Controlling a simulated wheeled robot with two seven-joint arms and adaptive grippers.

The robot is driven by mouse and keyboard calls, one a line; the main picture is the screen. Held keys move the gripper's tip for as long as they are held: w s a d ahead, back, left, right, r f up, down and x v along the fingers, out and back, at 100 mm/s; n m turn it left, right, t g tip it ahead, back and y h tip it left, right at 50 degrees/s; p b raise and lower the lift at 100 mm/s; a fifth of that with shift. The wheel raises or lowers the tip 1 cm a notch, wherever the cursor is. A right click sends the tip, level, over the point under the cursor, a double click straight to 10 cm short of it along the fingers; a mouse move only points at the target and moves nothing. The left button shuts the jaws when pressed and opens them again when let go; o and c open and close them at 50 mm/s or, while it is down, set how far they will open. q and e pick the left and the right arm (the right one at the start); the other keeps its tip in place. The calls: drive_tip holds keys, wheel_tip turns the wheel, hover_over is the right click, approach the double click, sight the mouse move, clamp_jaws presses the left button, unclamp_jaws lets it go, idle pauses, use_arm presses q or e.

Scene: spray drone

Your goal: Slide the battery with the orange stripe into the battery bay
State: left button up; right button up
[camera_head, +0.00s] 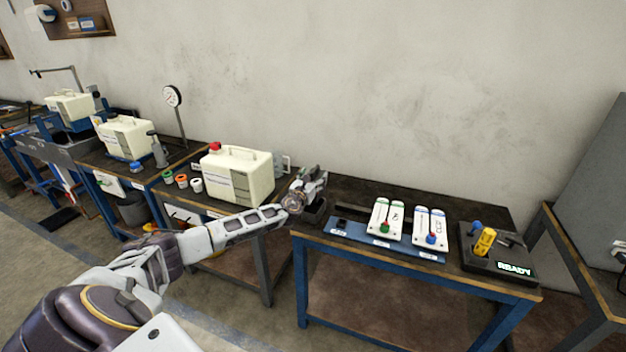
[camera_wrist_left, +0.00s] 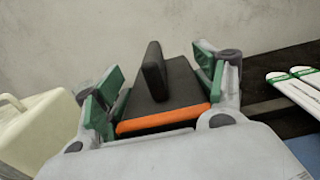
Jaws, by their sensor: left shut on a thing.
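The battery (camera_wrist_left: 165,100) is a black block with an upright black fin and an orange stripe along its near edge, in the left wrist view. My left gripper (camera_head: 312,180) is shut on it, with green pads at both sides; the pads also show in the wrist view (camera_wrist_left: 157,88). In the head view the gripper is over the far left end of the right-hand bench, and the battery is hardly distinguishable. A dark block (camera_head: 314,212) shows just below the gripper; I cannot tell whether it is the battery or the bay. My right gripper is not in view.
A dark box with a yellow handle (camera_head: 485,242) reads READY. A cream tank (camera_head: 238,172) stands left of my gripper.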

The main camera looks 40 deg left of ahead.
use_arm(q)
drive_tip(key=s+d+r+m+h, duration=0.1)
drive_tip(key=d+r, duration=0.4)
drive_tip(key=d, duration=0.5)
drive_tip(key=s+d+r+m+h, duration=0.1)
drive_tip(key=s+d+r+h, duration=0.1)
drive_tip(key=d+r, duration=0.4)
drive_tip(key=d, duration=0.4)
drive_tip(key=shift+s+d+r, duration=0.25)
drive_tip(key=shift+s+r, duration=0.05)
drive_tip(key=shift+s, duration=0.05)
drive_tip(key=shift+m+h, duration=0.4)
drive_tip(key=shift+h, duration=0.1)
drive_tip(key=s+d, duration=0.2)
drive_tip(key=d, duration=0.1)
drive_tip(key=s+d, duration=0.1)
drive_tip(key=shift+d+r, duration=0.15)
drive_tip(key=s+d+f, duration=0.2)
drive_tip(key=s+f, duration=0.3)
drive_tip(key=s+d+f, duration=0.2)
drive_tip(key=s+f, duration=0.3)
drive_tip(key=s+d+f, duration=0.2)
drive_tip(key=s+f, duration=0.3)
drive_tip(key=shift+s+f, duration=0.4)
drive_tip(key=shift+f, duration=0.15)
drive_tip(key=shift+c, duration=0.2)
